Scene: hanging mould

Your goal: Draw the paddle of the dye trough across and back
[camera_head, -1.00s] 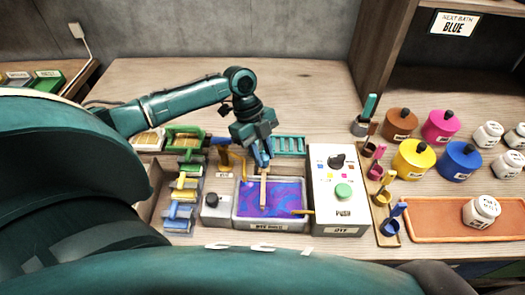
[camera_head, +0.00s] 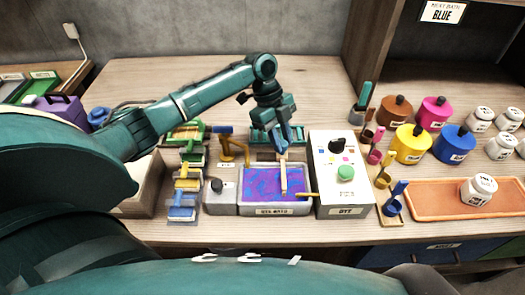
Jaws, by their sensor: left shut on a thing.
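The dye trough (camera_head: 275,210) is a grey tray in the middle of the bench, filled with swirled blue and purple dye. The paddle (camera_head: 284,180) is a pale wooden stick that stands upright in the dye, right of the trough's middle. My left gripper (camera_head: 283,150) is above the trough's back edge, shut on the top of the paddle. The paddle's lower end is at the dye surface. My right gripper is not in view.
A grey control box (camera_head: 341,190) with a black knob and green button stands close right of the trough. Coloured rollers (camera_head: 185,190) stand to the left. Lidded dye pots (camera_head: 410,143) and an orange tray (camera_head: 440,203) are at the right.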

